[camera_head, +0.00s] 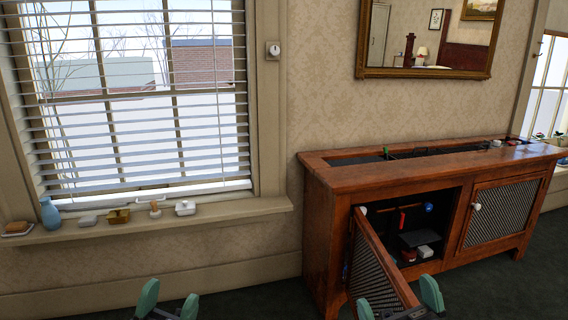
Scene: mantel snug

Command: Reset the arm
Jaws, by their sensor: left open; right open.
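My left gripper (168,300) shows at the bottom edge, left of the middle. Its two green fingertips are spread apart with nothing visible between them. My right gripper (398,299) shows at the bottom edge, right of the middle. Its green fingertips are also wide apart. It is in front of the open left door (375,262) of the wooden cabinet (322,235), and its fingers overlap the door's lower part in the picture. I cannot tell whether they touch. The arms behind both grippers are mostly out of frame.
The cabinet's right door (498,212) is shut. Small items, including a white box (425,251), sit inside the open side. A windowsill (235,211) on the left holds a blue vase (50,213) and several small objects. Dark floor (255,303) is clear between the grippers.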

